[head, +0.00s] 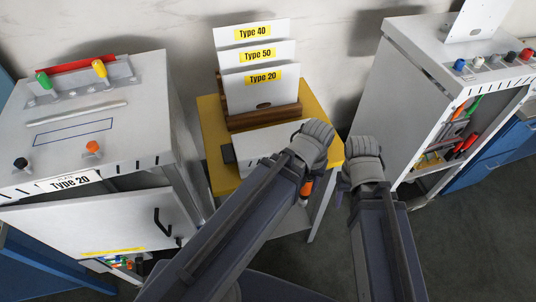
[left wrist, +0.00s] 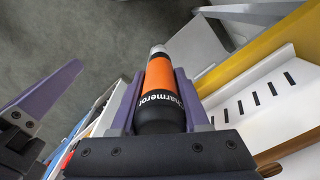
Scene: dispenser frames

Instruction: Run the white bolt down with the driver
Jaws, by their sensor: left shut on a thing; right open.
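My left gripper (head: 312,140) is shut on the driver (left wrist: 173,82), which has an orange and black body with white lettering and a pale nose. In the head view only a small orange part of the driver (head: 306,188) shows below the left wrist. My right gripper (head: 362,162) is beside it to the right, over the floor by the yellow table; its fingers are hidden behind its wrist in the head view. A small whitish head, likely the white bolt (head: 477,62), is on the right cabinet's top between a blue and a black one, apart from both grippers.
The right cabinet (head: 432,48) has an open front with coloured items inside. The yellow table (head: 212,120) holds a wooden rack (head: 262,118) of white plates labelled Type 40, 50 and 20. The left cabinet (head: 140,110), labelled Type 20, carries coloured heads and has its door ajar.

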